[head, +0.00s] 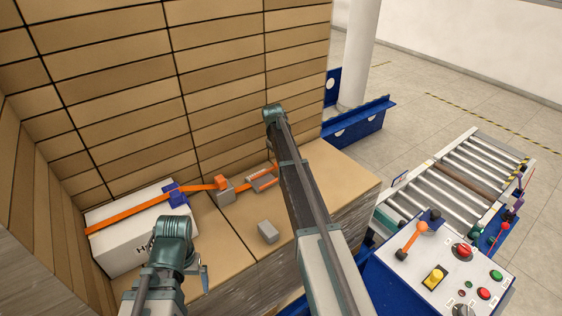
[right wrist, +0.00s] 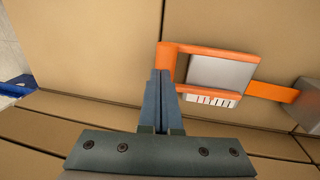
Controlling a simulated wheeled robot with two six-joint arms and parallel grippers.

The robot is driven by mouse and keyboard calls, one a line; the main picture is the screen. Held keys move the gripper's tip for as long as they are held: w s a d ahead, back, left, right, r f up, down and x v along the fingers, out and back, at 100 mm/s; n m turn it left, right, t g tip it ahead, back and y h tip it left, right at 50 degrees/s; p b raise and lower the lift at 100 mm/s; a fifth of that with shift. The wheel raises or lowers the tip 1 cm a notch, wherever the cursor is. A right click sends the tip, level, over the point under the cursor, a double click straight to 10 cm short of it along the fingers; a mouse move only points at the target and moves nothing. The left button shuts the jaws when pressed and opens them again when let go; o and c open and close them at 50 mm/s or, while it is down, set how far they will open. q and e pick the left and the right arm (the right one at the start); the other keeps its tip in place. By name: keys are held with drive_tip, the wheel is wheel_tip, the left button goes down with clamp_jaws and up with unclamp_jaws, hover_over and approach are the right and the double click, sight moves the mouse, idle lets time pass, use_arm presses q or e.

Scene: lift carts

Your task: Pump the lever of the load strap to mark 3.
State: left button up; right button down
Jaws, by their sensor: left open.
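The load strap (head: 130,215) is an orange band over a white box (head: 125,243), with a blue corner piece (head: 175,194). It runs right to its ratchet, whose orange lever (head: 262,181) is a frame around a grey body; in the right wrist view the lever (right wrist: 212,49) has a white marked scale (right wrist: 210,98) beneath it. I cannot read which mark it shows. My right gripper (right wrist: 161,73) has its fingers together at the lever's left corner; I cannot tell whether they clasp it. The arm hides it in the head view. My left gripper (head: 204,278) is open, in front of the box.
A small grey block (head: 267,231) lies on the cardboard layer before the ratchet. Stacked cartons (head: 200,70) wall the back and left. On the right are a roller conveyor (head: 455,178), a control panel (head: 440,268) with buttons and an orange-handled lever (head: 412,240), and a blue rail (head: 355,125).

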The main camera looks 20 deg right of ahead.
drive_tip(key=shift+r, duration=0.1)
use_arm(q)
wheel_tip(320, 180, up, 14)
drive_tip(key=p, duration=1.4)
drive_tip(key=shift+d, duration=0.3)
use_arm(e)
wheel_tip(320, 180, up, 14)
drive_tip(key=shift+a, duration=0.25)
drive_tip(key=s+a+f+b, duration=0.3)
drive_tip(key=s+a+f, duration=0.1)
drive_tip(key=s+a, duration=0.55)
drive_tip(key=s+a+f+b, duration=0.3)
drive_tip(key=s+a+b, duration=0.1)
drive_tip(key=s+a, duration=0.5)
use_arm(q)
wheel_tip(320, 180, down, 12)
drive_tip(key=b, duration=0.4)
drive_tip(key=shift+b, duration=0.4)
use_arm(e)
drive_tip(key=s+a+f, duration=0.2)
drive_tip(key=s+a, duration=0.3)
drive_tip(key=s, duration=0.4)
drive_tip(key=s+a+f+n, duration=0.1)
drive_tip(key=s+a+f, duration=0.2)
drive_tip(key=s, duration=0.6)
drive_tip(key=shift+a+g+y, duration=0.3)
drive_tip(key=shift+a, duration=0.95)
use_arm(q)
drive_tip(key=shift+r, duration=0.1)
